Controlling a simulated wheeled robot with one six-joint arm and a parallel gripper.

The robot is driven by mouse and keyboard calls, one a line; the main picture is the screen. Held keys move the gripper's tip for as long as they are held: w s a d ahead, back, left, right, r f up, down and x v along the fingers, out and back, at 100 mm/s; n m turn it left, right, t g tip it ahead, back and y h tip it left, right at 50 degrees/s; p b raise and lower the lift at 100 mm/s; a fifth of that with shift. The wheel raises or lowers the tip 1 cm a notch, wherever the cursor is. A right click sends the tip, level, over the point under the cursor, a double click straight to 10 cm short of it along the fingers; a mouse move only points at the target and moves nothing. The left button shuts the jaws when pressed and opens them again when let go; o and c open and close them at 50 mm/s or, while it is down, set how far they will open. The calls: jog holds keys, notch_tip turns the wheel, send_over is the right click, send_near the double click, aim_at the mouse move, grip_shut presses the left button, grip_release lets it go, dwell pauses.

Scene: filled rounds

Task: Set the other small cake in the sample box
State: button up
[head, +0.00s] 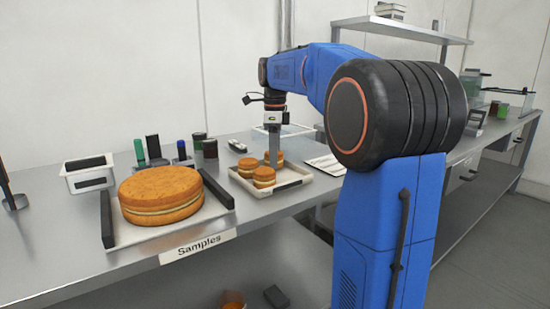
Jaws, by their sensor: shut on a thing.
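Three small round layered cakes sit close together at a pale shallow tray (304,174) on the steel bench: one at the left (246,165), one in front (263,176) and one at the back right (280,157). My gripper (273,164) points straight down over the tray and is shut on the back-right small cake, a finger covering part of it. Whether this cake is clear of the tray cannot be told. A white open box (74,184) with a dark front panel stands at the far left; no cake shows in it.
A large layered cake (160,190) lies between two dark bars on a flat tray, above a "Samples" label (192,246) on the bench edge. Several dark and green containers (153,148) stand behind it. A white card (325,165) lies right of the small-cake tray.

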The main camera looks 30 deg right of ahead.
jog(key=shift+a+f, duration=0.1)
jog(key=shift+f, duration=0.2)
jog(key=shift+f, duration=0.1)
jog(key=o, duration=0.5)
jog(key=shift+c, duration=0.2)
notch_tip(320, 180, up, 12)
dwell(0.7)
